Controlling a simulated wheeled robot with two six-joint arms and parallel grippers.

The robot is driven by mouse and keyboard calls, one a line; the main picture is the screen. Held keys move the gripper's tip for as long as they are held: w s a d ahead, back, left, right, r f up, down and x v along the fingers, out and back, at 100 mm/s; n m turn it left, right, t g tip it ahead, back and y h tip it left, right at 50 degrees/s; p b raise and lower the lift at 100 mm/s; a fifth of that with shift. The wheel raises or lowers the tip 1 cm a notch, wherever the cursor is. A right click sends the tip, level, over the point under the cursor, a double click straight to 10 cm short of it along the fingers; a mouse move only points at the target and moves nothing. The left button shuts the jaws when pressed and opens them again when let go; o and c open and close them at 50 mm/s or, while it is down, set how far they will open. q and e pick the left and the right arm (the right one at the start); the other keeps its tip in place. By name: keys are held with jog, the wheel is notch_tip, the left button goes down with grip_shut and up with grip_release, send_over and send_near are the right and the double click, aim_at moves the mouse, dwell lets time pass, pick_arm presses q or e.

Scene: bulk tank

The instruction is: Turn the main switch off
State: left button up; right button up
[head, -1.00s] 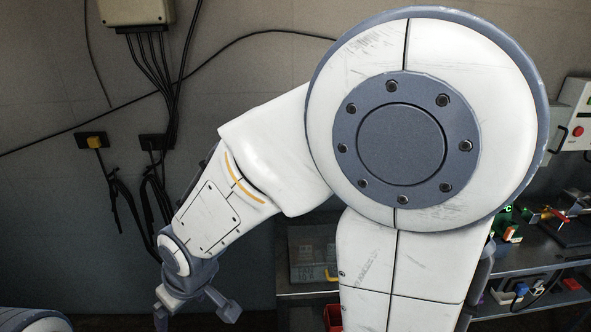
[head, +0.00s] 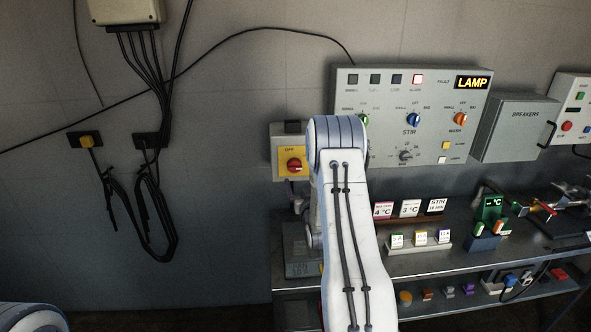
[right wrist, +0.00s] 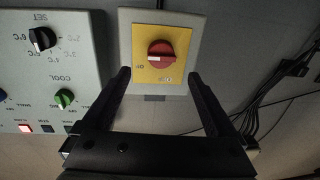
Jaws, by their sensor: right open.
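The main switch is a red rotary knob (head: 294,165) on a yellow plate, in a grey box on the wall, just left of my right arm. OFF is printed above the knob in the head view. In the right wrist view, turned upside down, the knob (right wrist: 160,53) sits beyond my right gripper (right wrist: 160,74). The knob's white mark lies sideways, toward the side label, not the OFF label. My right gripper's fingers are wide apart and empty, framing the lower plate from a short distance; no contact shows. My left gripper is out of view.
The control panel (head: 440,100) with knobs and a lit LAMP sign stands right of the switch, partly behind my right arm. A breakers box (head: 522,130) is further right. Black cables (head: 158,215) hang on the left wall. A shelf (head: 430,262) with small items lies below.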

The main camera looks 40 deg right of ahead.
aim_at(296, 169)
jog(key=p+x, duration=0.2)
jog(key=x, duration=0.5)
jog(key=shift+w+r, duration=0.1)
jog(key=shift+w, duration=0.05)
jog(key=shift+w+d, duration=0.25)
jog(key=shift+w, duration=0.4)
